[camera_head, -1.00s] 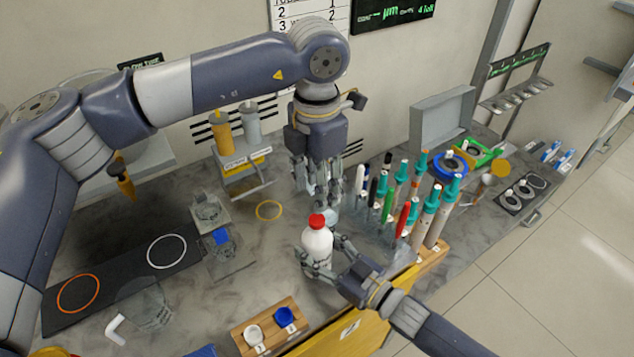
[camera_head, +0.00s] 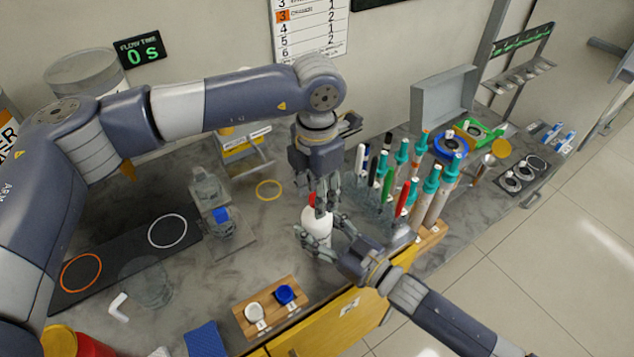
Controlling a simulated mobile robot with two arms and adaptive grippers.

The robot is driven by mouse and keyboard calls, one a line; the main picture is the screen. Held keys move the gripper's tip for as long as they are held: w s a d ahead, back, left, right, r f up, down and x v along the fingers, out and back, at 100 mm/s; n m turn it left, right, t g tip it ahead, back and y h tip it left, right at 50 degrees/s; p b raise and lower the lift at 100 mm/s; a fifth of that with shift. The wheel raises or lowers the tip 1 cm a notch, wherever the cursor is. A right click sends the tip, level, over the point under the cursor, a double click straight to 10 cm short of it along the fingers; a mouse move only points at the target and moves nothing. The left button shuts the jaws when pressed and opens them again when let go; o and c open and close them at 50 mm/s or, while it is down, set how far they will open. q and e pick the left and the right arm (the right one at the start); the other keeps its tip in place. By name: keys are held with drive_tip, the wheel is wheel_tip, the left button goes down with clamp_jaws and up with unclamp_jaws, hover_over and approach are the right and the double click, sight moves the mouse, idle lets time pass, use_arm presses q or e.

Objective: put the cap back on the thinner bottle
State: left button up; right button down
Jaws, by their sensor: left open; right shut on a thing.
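A white bottle (camera_head: 316,225) stands upright over the worktop; its label is too small to read. My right gripper (camera_head: 318,242) is shut on its body from the lower right. A red cap (camera_head: 312,199) shows at the bottle's top, partly hidden by my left gripper's fingers. I cannot tell whether it is seated. My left gripper (camera_head: 322,197) points down, open, with its fingers around or beside the red cap. A wooden block (camera_head: 269,306) at the front holds a white cap (camera_head: 254,311) and a blue cap (camera_head: 285,293).
Several markers and teal-capped tubes (camera_head: 432,190) stand close to the right of the grippers. Clear bottles (camera_head: 222,222) stand to the left, one blue-capped. A dark mat (camera_head: 125,262) with rings lies farther left. The worktop around the yellow ring (camera_head: 268,190) is clear.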

use_arm(q)
clamp_jaws()
idle(0.3)
drive_tip(key=shift+o, duration=0.6)
unclamp_jaws()
wheel_tip(320, 180, up, 12)
use_arm(e)
drive_tip(key=c, duration=0.6)
unclamp_jaws()
